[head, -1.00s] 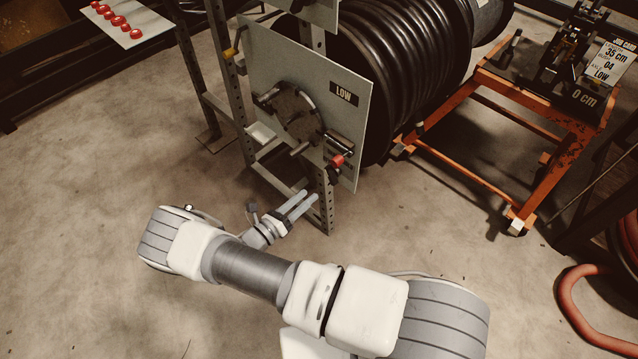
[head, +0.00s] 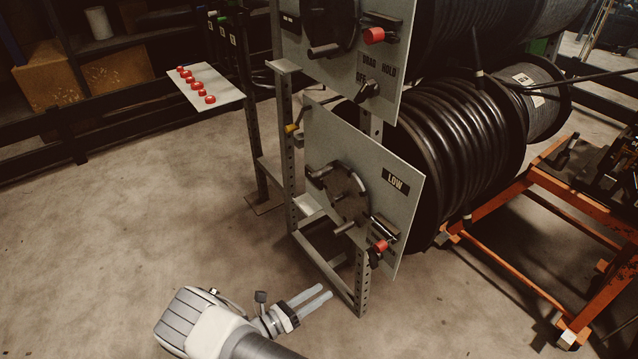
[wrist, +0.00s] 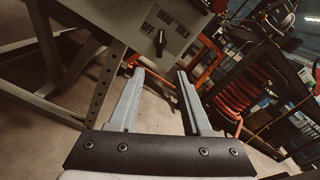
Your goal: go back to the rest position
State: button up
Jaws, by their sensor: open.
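My gripper (head: 315,295) is low in the head view, in front of the hose reel rack (head: 362,270). Its two grey fingers point right and slightly up, apart and with nothing between them. In the wrist view my gripper (wrist: 158,85) is also open and empty. A grey panel with a dark drag/hold knob (wrist: 160,40) is beyond the fingertips there, not touched by them. I cannot tell the exact gap to the rack.
The LOW panel (head: 395,182) has a crank disc and a red-tipped lever (head: 380,247). Behind it is a black hose reel (head: 450,150). An orange cart (head: 510,290) stands at right. A tray with red caps (head: 205,90) is at upper left. Floor at left is clear.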

jog(key=d+r+m+g+y, duration=0.2)
jog(key=d+r+m+g, duration=0.15)
jog(key=r+m, duration=0.4)
jog(key=d+r+m+g+y, duration=0.2)
jog(key=r+m+g+y, duration=0.15)
jog(key=r, duration=0.75)
jog(key=d+r+m+g+y, duration=0.1)
jog(key=d+r+m+g, duration=0.25)
jog(key=r+m, duration=0.45)
jog(key=s+d+r+m+t+y, duration=0.35)
jog(key=s+r+m, duration=0.25)
jog(key=s+r, duration=0.3)
jog(key=s+d+r+m+t+y, duration=0.2)
jog(key=s+r+m+y, duration=0.35)
jog(key=s+r, duration=0.35)
notch_tip(320, 180, up, 21)
jog(key=w+p, duration=0.1)
jog(key=p, duration=1.9)
jog(key=shift+w+r+m+h, duration=0.15)
jog(key=shift+w+m+h, duration=0.2)
jog(key=shift+h, duration=0.1)
jog(key=shift+d, duration=0.25)
